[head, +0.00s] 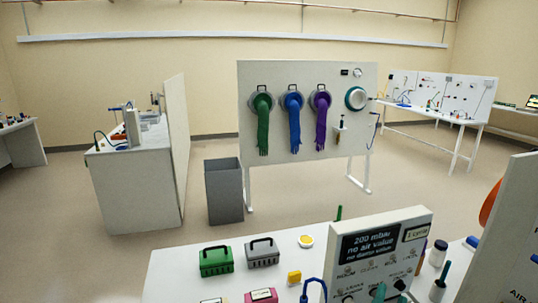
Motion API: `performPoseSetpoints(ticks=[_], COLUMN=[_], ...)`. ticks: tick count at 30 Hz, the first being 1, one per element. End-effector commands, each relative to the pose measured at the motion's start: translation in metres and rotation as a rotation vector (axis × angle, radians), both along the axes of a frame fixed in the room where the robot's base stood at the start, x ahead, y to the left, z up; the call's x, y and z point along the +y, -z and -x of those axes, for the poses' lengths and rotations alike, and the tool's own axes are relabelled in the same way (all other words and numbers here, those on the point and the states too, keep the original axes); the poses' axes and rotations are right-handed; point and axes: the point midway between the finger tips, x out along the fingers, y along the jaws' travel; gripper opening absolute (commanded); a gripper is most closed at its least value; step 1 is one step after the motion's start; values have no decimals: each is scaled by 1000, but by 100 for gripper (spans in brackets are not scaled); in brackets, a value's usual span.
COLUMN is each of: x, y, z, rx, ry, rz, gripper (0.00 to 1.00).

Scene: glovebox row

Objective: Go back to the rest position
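My gripper and arm are not in view in the head view. The task names no object. Ahead stands a white glovebox panel (340,140) on white legs. A green glove (263,125), a blue glove (294,120) and a purple glove (321,120) hang from its ports. A round port with a teal ring (356,98) is at the panel's right.
A white table (170,275) in front carries a green case (216,262), a grey case (262,253) and a pressure display box (380,255). A grey bin (224,190) stands beside a left bench (135,185). Open floor (300,200) lies between.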

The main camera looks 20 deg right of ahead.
Motion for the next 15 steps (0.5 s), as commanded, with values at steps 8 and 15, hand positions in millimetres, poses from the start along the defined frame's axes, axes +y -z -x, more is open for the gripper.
performPoseSetpoints(ticks=[8, 15], x=[78, 150], y=[74, 134], z=[-13, -1], rx=[175, 284], ry=[-187, -353], rz=[124, 198], gripper=[30, 30])
